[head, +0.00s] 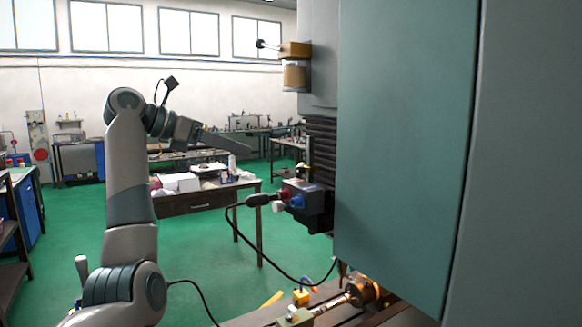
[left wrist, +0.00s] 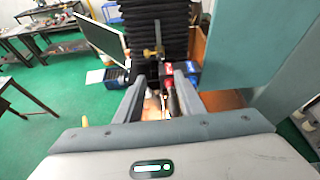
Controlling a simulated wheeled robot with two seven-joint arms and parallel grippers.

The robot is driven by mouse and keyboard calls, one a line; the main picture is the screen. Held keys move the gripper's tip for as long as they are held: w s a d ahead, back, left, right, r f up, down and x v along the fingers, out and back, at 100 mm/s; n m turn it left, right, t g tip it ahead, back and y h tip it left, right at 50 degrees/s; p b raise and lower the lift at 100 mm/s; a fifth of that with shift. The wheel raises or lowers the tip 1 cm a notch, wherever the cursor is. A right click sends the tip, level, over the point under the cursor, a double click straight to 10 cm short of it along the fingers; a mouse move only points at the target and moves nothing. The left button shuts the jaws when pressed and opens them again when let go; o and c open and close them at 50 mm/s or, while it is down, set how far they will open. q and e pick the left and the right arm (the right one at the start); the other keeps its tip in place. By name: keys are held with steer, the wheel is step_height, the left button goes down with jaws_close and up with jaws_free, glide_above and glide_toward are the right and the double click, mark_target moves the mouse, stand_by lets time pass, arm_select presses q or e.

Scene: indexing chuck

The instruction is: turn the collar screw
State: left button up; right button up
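My left gripper (head: 232,145) is raised in the air at the left of the machine, pointing right. In the left wrist view its two fingers (left wrist: 159,80) stand apart with a gap between them, and nothing is clearly held. The chuck (head: 364,292), a brass-coloured round part, sits low on the machine table, below and to the right of the gripper, partly hidden by the green machine body. A shaft runs from it to the left. The collar screw is too small or hidden to make out. My right gripper is not in view.
A large green machine body (head: 405,150) fills the right side. A control box (head: 312,205) with red and blue plugs and a hanging black cable juts out below my left gripper. A workbench (head: 205,198) stands behind. Green floor is open at the left.

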mark_target(297, 169)
arm_select(q)
steer(key=p+x, duration=0.7)
steer(key=x, duration=0.8)
steer(key=shift+d+p, duration=0.2)
steer(key=shift+p, duration=0.2)
steer(key=shift+w+d+f, duration=0.35)
steer(key=shift+d, duration=0.15)
jaws_close()
